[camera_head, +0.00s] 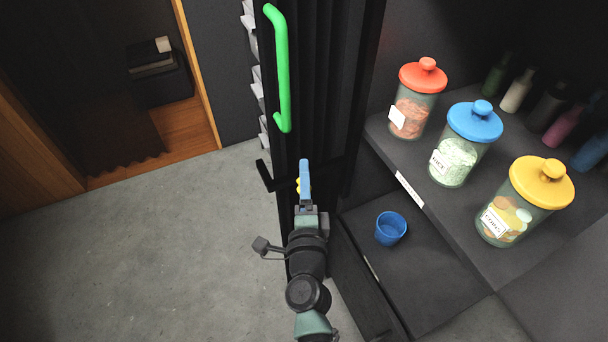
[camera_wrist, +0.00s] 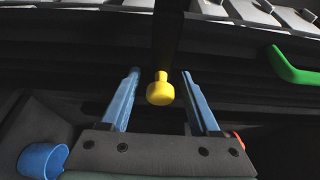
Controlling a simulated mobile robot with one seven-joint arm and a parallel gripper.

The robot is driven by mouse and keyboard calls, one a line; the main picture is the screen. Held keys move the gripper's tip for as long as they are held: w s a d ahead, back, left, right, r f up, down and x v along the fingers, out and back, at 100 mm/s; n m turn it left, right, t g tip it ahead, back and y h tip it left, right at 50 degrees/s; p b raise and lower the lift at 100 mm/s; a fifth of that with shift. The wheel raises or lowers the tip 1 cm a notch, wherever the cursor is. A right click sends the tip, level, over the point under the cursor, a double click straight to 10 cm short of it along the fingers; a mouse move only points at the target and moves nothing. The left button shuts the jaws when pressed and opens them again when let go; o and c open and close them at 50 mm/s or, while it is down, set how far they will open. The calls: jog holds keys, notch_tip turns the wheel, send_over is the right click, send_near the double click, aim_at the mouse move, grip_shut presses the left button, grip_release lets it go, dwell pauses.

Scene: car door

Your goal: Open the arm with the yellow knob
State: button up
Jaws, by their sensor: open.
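The yellow knob (camera_wrist: 160,92) shows in the wrist view between the two blue fingers of my gripper (camera_wrist: 158,92), near their tips. The gap to each finger is visible, and I cannot tell how deep the knob sits between them. The knob sits on a dark arm (camera_wrist: 168,40) that runs up from it. In the head view my gripper (camera_head: 305,170) is at the black door panel, and only a sliver of the yellow knob (camera_head: 298,185) shows beside the finger. A black lever part (camera_head: 264,177) sticks out left of it. My gripper is open.
A green handle (camera_head: 280,70) is on the panel above my gripper. Right of it are a blue cup (camera_head: 390,229) and a shelf (camera_head: 385,130) with jars with red (camera_head: 423,75), blue (camera_head: 475,121) and yellow (camera_head: 542,182) lids. Grey floor (camera_head: 150,250) at left is clear.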

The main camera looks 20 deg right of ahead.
jog(key=shift+w+d, duration=0.2)
jog(key=shift+w, duration=0.4)
grip_shut()
dwell(1.1)
